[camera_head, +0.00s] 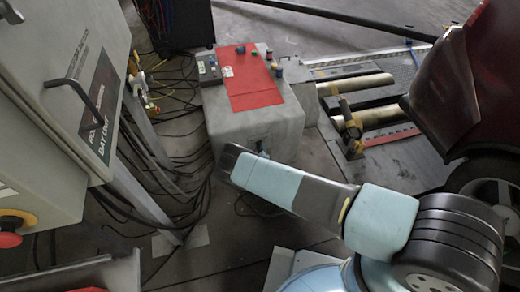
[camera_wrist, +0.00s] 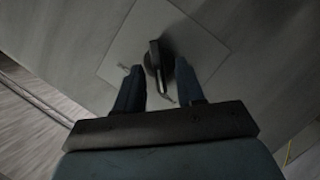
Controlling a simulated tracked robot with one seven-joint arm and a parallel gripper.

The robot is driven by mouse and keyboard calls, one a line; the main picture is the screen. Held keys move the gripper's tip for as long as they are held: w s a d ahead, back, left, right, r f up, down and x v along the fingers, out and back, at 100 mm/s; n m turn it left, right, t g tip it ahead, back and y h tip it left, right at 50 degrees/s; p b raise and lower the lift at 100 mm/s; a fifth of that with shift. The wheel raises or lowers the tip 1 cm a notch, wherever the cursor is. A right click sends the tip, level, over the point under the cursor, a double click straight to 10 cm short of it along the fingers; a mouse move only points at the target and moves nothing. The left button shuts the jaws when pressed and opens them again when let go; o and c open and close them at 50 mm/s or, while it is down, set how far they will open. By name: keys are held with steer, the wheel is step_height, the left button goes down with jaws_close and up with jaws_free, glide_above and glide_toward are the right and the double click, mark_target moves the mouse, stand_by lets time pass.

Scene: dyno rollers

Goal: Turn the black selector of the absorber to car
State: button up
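The black selector (camera_wrist: 157,62) shows in the wrist view, a round knob with a raised bar handle, on a pale square plate (camera_wrist: 185,32) fixed to a grey face. My gripper (camera_wrist: 158,80) is open, with one dark blue finger on each side of the selector. A gap shows beside the handle; whether either finger touches the knob I cannot tell. Small markings on the plate are too small to read. In the head view the grey absorber box (camera_head: 222,125) has my gripper (camera_head: 262,148) at its front face; the selector is hidden there.
The absorber's top carries a red panel (camera_head: 250,80) and several small knobs. A grey cabinet (camera_head: 60,70) with a handle stands at the left, with cables on the floor beside it. Rollers (camera_head: 370,85) and a dark red car (camera_head: 470,90) are at the right.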

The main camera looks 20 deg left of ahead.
steer(key=shift+w, duration=0.2)
jaws_close()
stand_by(0.3)
